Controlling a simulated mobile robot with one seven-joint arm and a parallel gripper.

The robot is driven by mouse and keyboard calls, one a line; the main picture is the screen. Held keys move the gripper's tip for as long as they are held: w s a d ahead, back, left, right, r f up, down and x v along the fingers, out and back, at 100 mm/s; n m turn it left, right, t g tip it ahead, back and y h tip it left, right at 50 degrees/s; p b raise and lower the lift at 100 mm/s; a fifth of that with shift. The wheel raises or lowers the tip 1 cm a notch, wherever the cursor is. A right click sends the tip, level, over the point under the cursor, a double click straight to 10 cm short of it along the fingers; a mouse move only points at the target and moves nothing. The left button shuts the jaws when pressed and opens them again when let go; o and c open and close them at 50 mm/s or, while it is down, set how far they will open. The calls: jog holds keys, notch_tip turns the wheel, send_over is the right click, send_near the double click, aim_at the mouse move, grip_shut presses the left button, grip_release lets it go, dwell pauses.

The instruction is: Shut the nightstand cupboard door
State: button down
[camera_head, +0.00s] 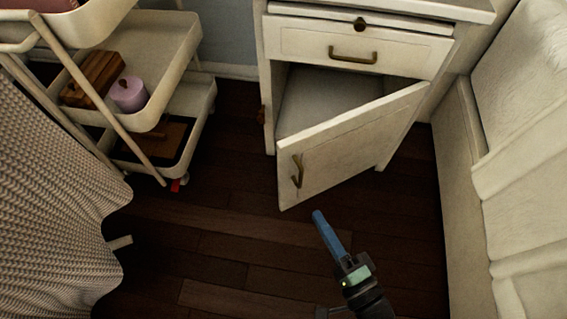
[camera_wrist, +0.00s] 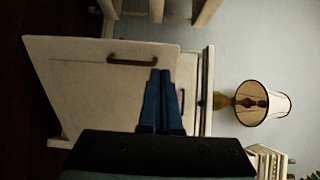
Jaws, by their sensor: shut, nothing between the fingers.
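The white nightstand (camera_head: 283,40) stands at the top middle of the head view. Its cupboard door (camera_head: 340,145) is swung open, hinged on the right, with its free left edge out over the floor. The door has a brass handle (camera_head: 297,171) near that free edge.
A closed drawer (camera_head: 400,52) with a brass handle sits above the cupboard. A cream trolley (camera_head: 185,60) stands at the left, and the bed (camera_head: 462,190) is at the right. A woven cloth (camera_head: 50,210) hangs at lower left. The dark wooden floor (camera_head: 220,245) between is clear. A lamp (camera_wrist: 265,102) shows in the wrist view.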

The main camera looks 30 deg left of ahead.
aim_at(283, 159)
jog(key=b+x, duration=0.4)
jog(key=x, duration=0.8)
jog(key=shift+w+a, duration=0.1)
jog(key=shift+w+a+b, duration=0.35)
jog(key=shift+a, duration=0.1)
jog(key=shift+r, duration=0.1)
